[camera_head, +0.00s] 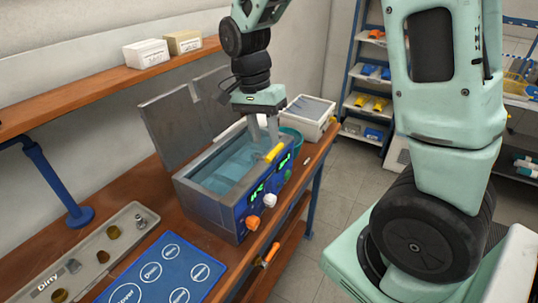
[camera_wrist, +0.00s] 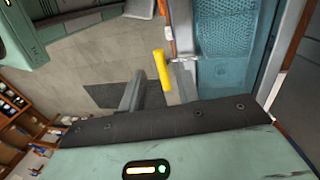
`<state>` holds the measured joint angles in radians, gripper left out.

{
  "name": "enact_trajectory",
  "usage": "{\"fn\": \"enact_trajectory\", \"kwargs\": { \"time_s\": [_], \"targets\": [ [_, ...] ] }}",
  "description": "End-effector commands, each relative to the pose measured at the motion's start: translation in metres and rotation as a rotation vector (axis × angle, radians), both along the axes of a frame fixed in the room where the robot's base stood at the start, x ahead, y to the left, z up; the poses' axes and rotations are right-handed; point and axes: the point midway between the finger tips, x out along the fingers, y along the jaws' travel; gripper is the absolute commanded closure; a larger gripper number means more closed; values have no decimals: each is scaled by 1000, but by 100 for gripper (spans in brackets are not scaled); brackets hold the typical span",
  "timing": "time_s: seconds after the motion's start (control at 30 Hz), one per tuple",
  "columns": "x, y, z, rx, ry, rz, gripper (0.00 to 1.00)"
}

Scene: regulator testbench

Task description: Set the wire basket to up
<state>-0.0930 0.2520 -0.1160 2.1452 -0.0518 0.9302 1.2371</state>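The wire basket (camera_wrist: 225,45) shows in the wrist view as a blue-tinted perforated mesh inside the tank of the bath (camera_head: 205,203). In the head view the tank holds clear blue liquid, and the basket is hard to make out there. A yellow handle (camera_head: 274,152) sticks out over the tank's front rim; it also shows in the wrist view (camera_wrist: 162,70). My gripper (camera_head: 263,137) points down over the right end of the bath. Its two fingers are apart, and the handle appears between them in the wrist view (camera_wrist: 159,75). I cannot tell whether either finger touches it.
The grey lid (camera_head: 185,115) stands open behind the bath. A white box (camera_head: 308,112) stands to the right. A tray marked Dirty (camera_head: 95,250) and a blue mat (camera_head: 160,270) lie to the left on the wooden bench. A shelf (camera_head: 110,80) runs above.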

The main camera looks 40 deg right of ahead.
Motion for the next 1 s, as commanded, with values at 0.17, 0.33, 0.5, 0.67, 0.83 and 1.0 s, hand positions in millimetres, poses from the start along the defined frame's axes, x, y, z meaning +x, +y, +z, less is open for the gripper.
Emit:
{"fn": "enact_trajectory", "kwargs": {
  "time_s": [0.17, 0.33, 0.5, 0.67, 0.83, 1.0],
  "targets": [
    [-8, -2, -34, 0, 6, 1, 67],
    [-11, -3, -56, 0, 3, 2, 67],
    [-13, -4, -66, 1, 1, 2, 67],
    [-13, -4, -68, 1, -1, 2, 67],
    [-13, -4, -68, 1, -1, 2, 78],
    [-13, -4, -68, 1, -1, 2, 100]
  ]
}}
